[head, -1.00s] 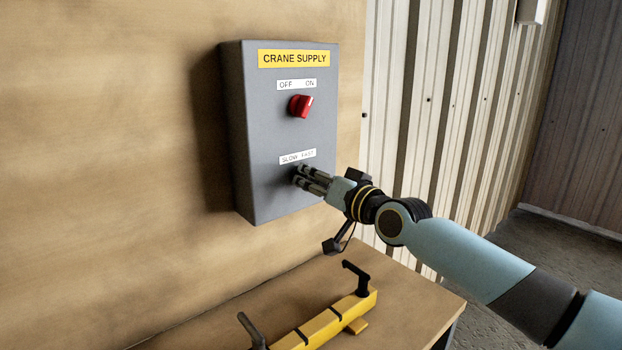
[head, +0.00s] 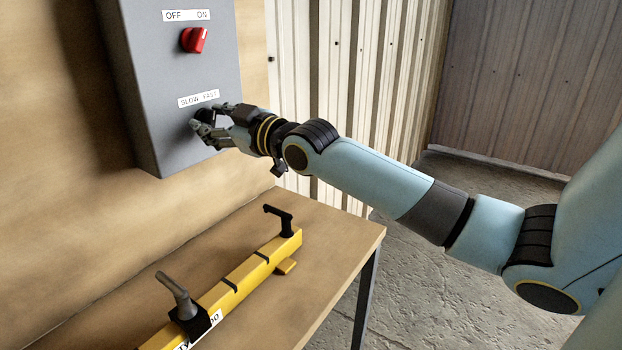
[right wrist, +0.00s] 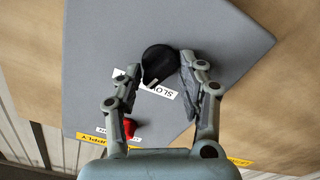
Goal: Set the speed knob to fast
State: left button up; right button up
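The black speed knob (right wrist: 160,62) sits under the SLOW FAST label (head: 198,98) on the grey CRANE SUPPLY box (head: 165,110). My right gripper (head: 208,124) is at the knob and hides most of it in the head view. In the right wrist view, the gripper (right wrist: 160,72) has one finger on each side of the knob, with the tips against or very close to its sides. The FAST end of the label is partly covered by a finger, and the knob's exact setting cannot be read. My left gripper is not in view.
A red OFF/ON switch (head: 194,40) is above the knob on the same box. The table's right side is clear.

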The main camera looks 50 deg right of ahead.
jog(key=s+p, duration=0.1)
jog(key=p, duration=0.2)
jog(key=shift+s+d+r+p, duration=0.1)
jog(key=shift+s+r+p, duration=0.15)
jog(key=shift+s+p, duration=0.1)
jog(key=s+p, duration=1)
jog(key=p, duration=0.2)
jog(key=s+a+f+m+g+h+b, duration=0.1)
jog(key=s+a+f+m+g+b, duration=0.1)
jog(key=s+f+g, duration=0.4)
jog(key=s+a+f+m+g+b, duration=0.2)
jog(key=s+a+f+g, duration=0.3)
jog(key=s+f, duration=0.4)
jog(key=shift+s+a+m+g+h, duration=0.2)
jog(key=shift+s+m+g+h, duration=0.2)
jog(key=shift+s+g, duration=0.45)
